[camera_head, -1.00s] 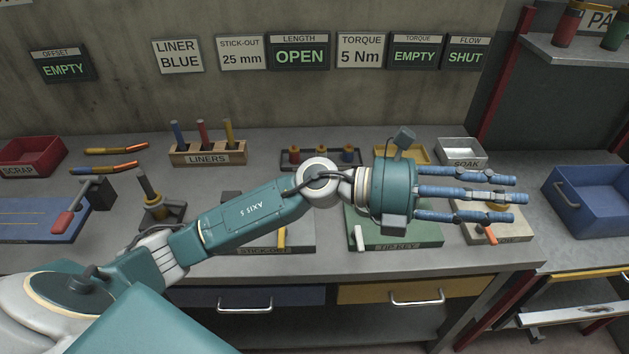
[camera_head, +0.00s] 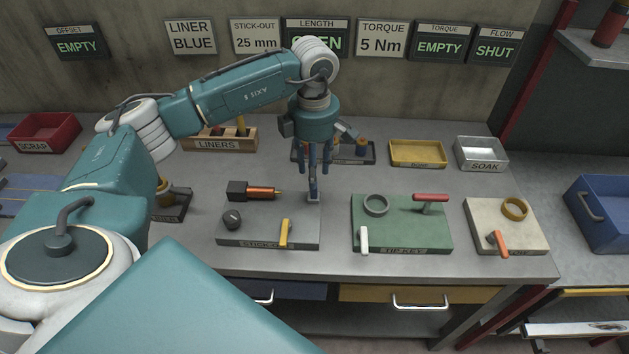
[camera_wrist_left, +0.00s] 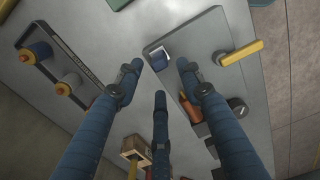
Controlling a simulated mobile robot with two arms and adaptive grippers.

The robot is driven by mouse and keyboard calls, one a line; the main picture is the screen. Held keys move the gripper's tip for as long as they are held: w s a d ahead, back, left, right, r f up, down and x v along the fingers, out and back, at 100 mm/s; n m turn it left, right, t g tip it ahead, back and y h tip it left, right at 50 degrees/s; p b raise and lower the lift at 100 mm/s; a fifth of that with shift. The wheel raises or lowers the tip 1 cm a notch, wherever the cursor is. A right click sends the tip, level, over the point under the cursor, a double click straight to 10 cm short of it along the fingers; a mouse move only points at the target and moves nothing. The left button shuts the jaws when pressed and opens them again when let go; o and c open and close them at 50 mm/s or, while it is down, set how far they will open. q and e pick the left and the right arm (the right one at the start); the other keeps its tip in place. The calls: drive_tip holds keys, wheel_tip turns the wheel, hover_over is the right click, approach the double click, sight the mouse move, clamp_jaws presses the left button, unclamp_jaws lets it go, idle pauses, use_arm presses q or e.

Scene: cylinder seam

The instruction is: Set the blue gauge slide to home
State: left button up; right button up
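The blue gauge slide (camera_wrist_left: 160,57), a small blue block with a pale face, sits near one corner of the grey stick-out fixture in the left wrist view. In the head view this fixture (camera_head: 270,230) is on the bench, and my left gripper's fingers largely hide the slide at its back right. My left gripper (camera_head: 313,170) points down above that corner. In the left wrist view its three blue fingers (camera_wrist_left: 160,78) are spread and empty, with the slide between and just beyond the tips. I cannot tell if any finger touches it. My right gripper is not in view.
The stick-out fixture also carries a copper rod in a black block (camera_head: 238,190), a dark knob (camera_head: 232,219) and a yellow lever (camera_head: 286,233). A green fixture (camera_head: 400,236) stands to its right. Behind are the liner rack (camera_head: 217,144) and a dark tray (camera_head: 368,160).

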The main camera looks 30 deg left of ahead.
sight(314, 192)
use_arm(q)
drive_tip(key=shift+f+p, duration=0.8)
drive_tip(key=shift+f, duration=2.2)
clamp_jaws()
